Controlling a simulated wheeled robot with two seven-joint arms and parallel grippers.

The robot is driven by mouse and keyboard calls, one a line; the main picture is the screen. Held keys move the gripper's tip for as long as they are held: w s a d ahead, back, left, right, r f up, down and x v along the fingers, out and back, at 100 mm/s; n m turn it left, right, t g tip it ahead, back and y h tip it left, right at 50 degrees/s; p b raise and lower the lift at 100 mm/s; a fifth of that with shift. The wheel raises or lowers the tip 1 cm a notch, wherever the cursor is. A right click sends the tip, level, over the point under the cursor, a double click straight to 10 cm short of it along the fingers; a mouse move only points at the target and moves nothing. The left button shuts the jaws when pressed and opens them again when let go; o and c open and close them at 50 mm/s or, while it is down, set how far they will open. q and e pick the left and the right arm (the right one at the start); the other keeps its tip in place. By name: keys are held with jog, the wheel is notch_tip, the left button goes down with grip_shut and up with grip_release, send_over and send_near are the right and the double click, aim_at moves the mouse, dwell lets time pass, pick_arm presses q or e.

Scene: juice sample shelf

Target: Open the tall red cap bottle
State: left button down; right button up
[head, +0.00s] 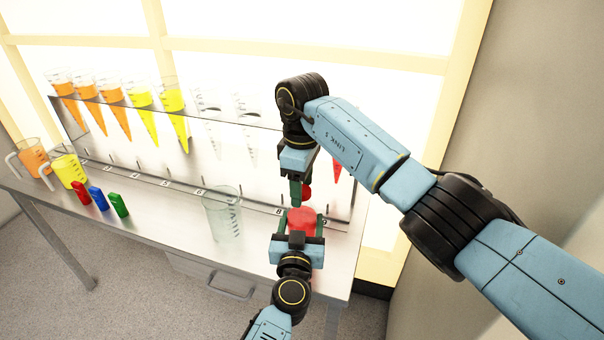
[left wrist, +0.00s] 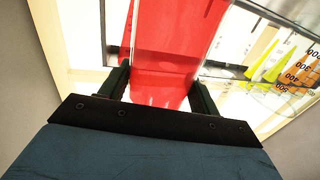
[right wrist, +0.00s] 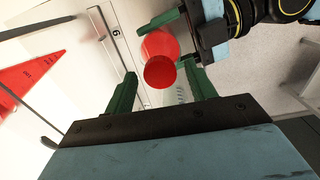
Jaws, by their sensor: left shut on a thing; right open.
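The red bottle (head: 301,219) is held over the right part of the table by my left gripper (head: 300,226), whose green fingers stand on either side of it. Its translucent red body (left wrist: 175,50) fills the middle of the left wrist view. The round red cap (right wrist: 160,73) shows end-on in front of the body in the right wrist view, and also in the head view (head: 307,191). My right gripper (head: 299,194) points down from above, open, with its fingertips on either side of the cap. I cannot tell whether the fingers touch it.
A clear rack (head: 255,122) holds several orange, yellow and clear cones, and a red cone (right wrist: 30,78). A clear beaker (head: 222,215) stands to the left of the grippers. Orange (head: 32,155) and yellow (head: 69,171) jugs and three small blocks (head: 97,198) stand at the left.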

jog(key=shift+c, duration=0.5)
jog(key=c, duration=1)
jog(key=shift+o, duration=0.2)
jog(key=n, duration=0.3)
jog(key=o, duration=1.1)
